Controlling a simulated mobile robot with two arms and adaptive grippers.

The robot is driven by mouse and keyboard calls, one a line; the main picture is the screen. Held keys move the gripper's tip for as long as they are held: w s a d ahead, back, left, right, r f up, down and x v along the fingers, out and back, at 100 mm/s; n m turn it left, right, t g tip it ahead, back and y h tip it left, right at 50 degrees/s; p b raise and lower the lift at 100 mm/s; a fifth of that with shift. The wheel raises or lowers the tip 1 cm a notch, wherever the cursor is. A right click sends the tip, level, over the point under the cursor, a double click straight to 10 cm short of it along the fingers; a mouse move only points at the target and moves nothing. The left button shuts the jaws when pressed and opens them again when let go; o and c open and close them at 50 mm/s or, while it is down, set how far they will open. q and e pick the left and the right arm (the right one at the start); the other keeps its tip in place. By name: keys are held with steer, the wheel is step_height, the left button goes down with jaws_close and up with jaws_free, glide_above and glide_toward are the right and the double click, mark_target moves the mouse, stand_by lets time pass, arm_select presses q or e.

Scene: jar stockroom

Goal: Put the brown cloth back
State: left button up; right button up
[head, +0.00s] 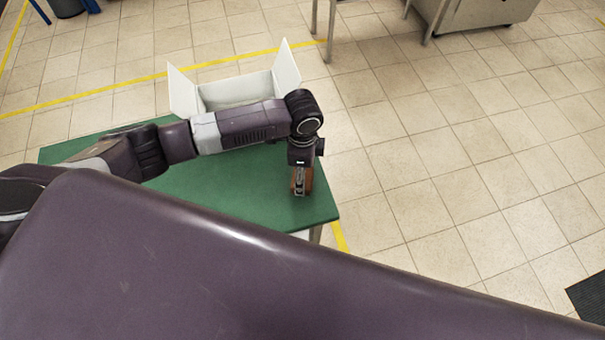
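My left arm reaches in from the left over a green-topped table (230,205). My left gripper (299,188) points down over the table's right part. A small brown patch, which looks like the brown cloth (308,180), shows right at the fingers, on both sides of them. The fingers cover much of it. I cannot tell whether they are closed on it or whether it touches the table. My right gripper is not in view.
A white open box (235,90) with raised flaps stands at the table's back edge, partly behind my arm. The table's visible green top is otherwise clear. Tiled floor (450,190) with yellow lines lies around. A metal cabinet (485,14) stands at the back right.

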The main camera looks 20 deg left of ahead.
arm_select(q)
steer(key=shift+f, duration=1.05)
steer(key=shift+f, duration=0.1)
steer(key=o, duration=0.8)
steer(key=shift+o, duration=1.1)
steer(key=shift+r, duration=0.2)
step_height(320, 180, up, 12)
steer(key=shift+b, duration=0.35)
steer(key=shift+f, duration=0.15)
